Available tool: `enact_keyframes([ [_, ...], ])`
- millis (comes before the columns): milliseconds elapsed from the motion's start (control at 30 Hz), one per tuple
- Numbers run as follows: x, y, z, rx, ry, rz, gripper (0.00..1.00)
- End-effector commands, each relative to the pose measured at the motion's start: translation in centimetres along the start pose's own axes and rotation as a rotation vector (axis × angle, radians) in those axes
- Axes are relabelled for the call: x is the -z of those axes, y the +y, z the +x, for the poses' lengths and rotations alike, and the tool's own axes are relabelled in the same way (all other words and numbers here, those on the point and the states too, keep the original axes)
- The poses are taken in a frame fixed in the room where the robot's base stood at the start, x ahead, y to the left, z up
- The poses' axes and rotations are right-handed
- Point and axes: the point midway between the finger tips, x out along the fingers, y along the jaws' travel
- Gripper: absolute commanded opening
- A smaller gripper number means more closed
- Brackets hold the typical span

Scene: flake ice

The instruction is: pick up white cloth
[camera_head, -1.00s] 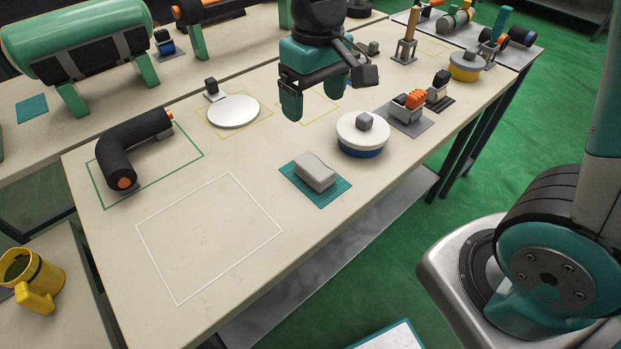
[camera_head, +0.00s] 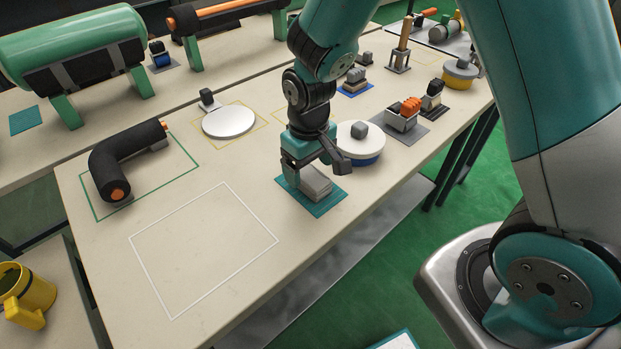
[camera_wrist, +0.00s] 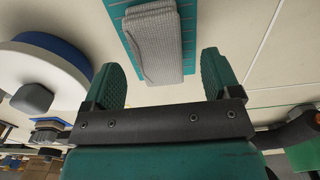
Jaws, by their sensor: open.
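The white cloth (camera_head: 316,182) is a folded, light grey-white stack lying on a teal mat (camera_head: 327,204) near the front edge of the table. In the wrist view the cloth (camera_wrist: 156,40) shows its woven texture on the teal mat (camera_wrist: 189,36). My gripper (camera_head: 305,172) is just above and beside the cloth, pointing down, and partly covers it in the head view. In the wrist view my gripper (camera_wrist: 162,78) is open, with one finger to each side of the cloth's near end. Nothing is between the fingertips that looks gripped.
A white-lidded blue round container (camera_head: 361,141) stands close behind the cloth. A white disc (camera_head: 229,121) and a black bent pipe (camera_head: 126,166) lie to the left. The white-outlined rectangle (camera_head: 204,248) is empty. An orange-topped holder (camera_head: 402,116) stands farther right.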

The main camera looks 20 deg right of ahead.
Motion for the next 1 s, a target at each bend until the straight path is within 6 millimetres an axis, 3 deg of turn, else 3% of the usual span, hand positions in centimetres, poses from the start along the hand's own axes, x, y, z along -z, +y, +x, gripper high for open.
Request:
enact_keyframes([
  [200, -0.2, 0.3, 3.1, 0.000, -0.003, 0.000, 0.83],
  [467, -0.1, 0.2, 3.6, 0.000, 0.000, 0.000, 0.83],
  [500, -0.1, 0.2, 3.5, 0.000, 0.000, 0.000, 0.81],
  [733, -0.1, 0.2, 3.5, 0.000, 0.000, 0.000, 0.29],
  [1000, -0.1, 0.2, 3.5, 0.000, 0.000, 0.000, 0.29],
])
